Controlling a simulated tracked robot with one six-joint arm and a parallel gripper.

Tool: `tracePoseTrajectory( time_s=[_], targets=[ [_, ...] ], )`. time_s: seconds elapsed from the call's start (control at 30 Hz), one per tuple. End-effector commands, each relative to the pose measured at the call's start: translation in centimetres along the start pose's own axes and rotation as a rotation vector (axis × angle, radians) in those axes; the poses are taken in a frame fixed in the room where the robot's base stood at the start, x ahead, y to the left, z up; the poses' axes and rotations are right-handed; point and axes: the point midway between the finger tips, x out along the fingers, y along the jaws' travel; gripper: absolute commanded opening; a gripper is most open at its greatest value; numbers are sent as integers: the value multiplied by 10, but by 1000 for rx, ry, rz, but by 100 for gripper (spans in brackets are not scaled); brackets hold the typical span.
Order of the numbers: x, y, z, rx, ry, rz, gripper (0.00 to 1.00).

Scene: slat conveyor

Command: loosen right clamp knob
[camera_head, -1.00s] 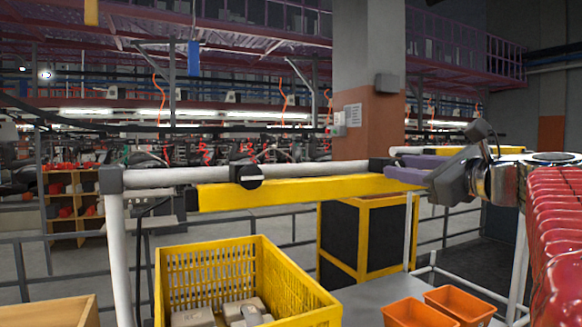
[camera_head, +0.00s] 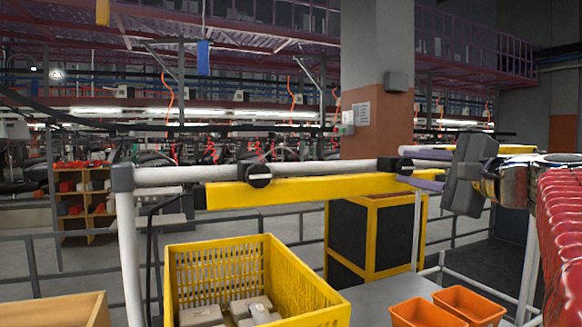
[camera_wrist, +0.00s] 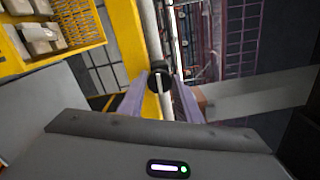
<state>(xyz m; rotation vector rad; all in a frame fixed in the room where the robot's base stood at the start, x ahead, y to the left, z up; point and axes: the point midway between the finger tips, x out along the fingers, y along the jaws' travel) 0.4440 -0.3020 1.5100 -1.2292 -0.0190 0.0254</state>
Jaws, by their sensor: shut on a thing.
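The right clamp knob (camera_head: 393,165) is a dark round knob on the white pipe (camera_head: 320,169), at the right end of the yellow bar (camera_head: 290,191). My gripper (camera_head: 408,167) reaches it from the right, with one purple finger above and one below. In the wrist view the knob (camera_wrist: 160,73) sits between the tips of the purple fingers (camera_wrist: 158,88), and the gripper is shut on it. The contact faces are partly hidden. A second dark knob (camera_head: 258,175), with a pale line across its face, is further left on the bar.
A yellow crate (camera_head: 300,289) with grey parts stands below the bar. Two orange bins (camera_head: 418,314) are at the lower right, near a red ribbed surface (camera_head: 562,240). A black-and-yellow box (camera_head: 372,240) stands behind the bar. A wooden box edge (camera_head: 60,306) shows lower left.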

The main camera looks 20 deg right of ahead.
Motion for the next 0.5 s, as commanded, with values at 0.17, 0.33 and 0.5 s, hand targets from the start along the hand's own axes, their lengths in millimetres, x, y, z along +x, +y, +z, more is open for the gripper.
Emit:
tracePoseTrajectory(
  time_s=[0.17, 0.33, 0.5],
  targets=[
    [0, 4, -4, -33, 5, 6, 9],
    [0, 4, -4, -41, 5, 7, 9],
    [0, 4, -4, -40, 5, 7, 9]
  ],
)
